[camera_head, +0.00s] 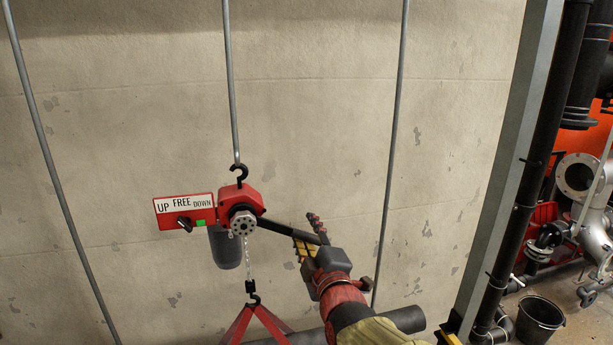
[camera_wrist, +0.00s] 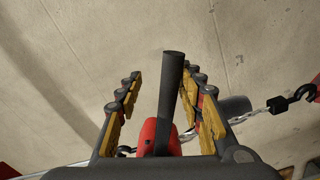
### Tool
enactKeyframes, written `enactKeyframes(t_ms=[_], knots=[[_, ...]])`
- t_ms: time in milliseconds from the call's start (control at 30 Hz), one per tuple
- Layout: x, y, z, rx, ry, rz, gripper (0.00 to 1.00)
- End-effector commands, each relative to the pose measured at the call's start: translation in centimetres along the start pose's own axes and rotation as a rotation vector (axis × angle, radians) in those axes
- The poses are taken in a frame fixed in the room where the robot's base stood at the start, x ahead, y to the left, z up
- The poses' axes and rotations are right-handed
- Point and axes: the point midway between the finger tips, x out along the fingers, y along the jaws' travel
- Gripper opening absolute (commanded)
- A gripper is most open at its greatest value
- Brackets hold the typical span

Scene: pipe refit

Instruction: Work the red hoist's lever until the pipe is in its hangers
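The red hoist (camera_head: 240,201) hangs by a black hook from a rod on the wall. The black lever (camera_head: 283,228) slopes down to the right from the hoist. My gripper (camera_head: 311,236) is open around the lever's outer part. In the wrist view the lever (camera_wrist: 171,88) stands between the spread yellow-padded fingers, nearer the right one, with a clear gap on the left. The dark grey pipe (camera_head: 403,319) lies below, partly hidden by my arm.
A chain (camera_head: 247,258) runs from the hoist to a lower hook (camera_head: 254,298) with red slings (camera_head: 262,322). A dark grey cylinder (camera_head: 224,247) hangs beneath the hoist. Thin rods (camera_head: 391,150) flank it. A grey post (camera_head: 508,165) and black pipes stand right, with a bucket (camera_head: 539,322) on the floor.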

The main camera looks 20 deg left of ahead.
Motion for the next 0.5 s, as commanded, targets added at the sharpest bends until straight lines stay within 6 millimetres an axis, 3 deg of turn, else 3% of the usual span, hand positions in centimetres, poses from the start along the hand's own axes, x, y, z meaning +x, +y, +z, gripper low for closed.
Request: enactKeyframes(t_ms=[267, 500], knots=[[0.0, 0.2, 0.0, -0.003, 0.001, 0.001, 0.36], [0.0, 2.5, -0.3, -0.069, 0.001, 0.004, 0.36]])
